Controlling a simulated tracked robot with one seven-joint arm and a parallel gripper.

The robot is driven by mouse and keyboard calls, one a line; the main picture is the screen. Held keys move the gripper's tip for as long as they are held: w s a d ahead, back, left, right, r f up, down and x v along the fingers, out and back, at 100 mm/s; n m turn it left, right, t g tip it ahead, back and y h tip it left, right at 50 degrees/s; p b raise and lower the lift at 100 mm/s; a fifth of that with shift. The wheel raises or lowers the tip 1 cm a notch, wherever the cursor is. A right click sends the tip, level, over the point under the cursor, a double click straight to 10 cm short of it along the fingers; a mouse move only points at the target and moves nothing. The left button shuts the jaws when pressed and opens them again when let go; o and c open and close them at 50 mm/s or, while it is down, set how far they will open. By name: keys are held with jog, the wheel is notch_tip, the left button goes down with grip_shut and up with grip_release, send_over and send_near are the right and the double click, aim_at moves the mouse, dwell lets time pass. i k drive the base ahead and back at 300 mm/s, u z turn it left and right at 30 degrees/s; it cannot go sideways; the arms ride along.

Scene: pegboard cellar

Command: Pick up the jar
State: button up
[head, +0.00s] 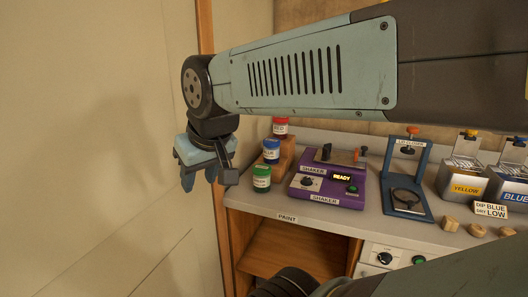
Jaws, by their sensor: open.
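Three small labelled jars stand at the left end of the bench: a green-lidded jar (262,179) in front, a blue-lidded jar (271,151) behind it, and a red-lidded jar (280,127) at the back. The blue and red ones stand higher, on a wooden stepped stand (288,151). My gripper (199,181) hangs open and pointing down, to the left of the jars. It appears empty and apart from them. My arm crosses above the jars, close to the red lid in the picture.
A purple shaker (328,191) reading READY stands right of the jars. Farther right are a blue lid closer (404,190), yellow (464,189) and blue (507,190) bins, and several wooden knobs. The bench edge carries a PAINT label (287,218). An open wooden shelf (290,250) lies below.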

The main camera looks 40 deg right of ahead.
aim_at(272, 156)
jog(key=z, duration=0.05)
jog(key=k, duration=1.9)
jog(key=z, duration=0.25)
jog(key=i, duration=1.45)
jog(key=z, duration=0.05)
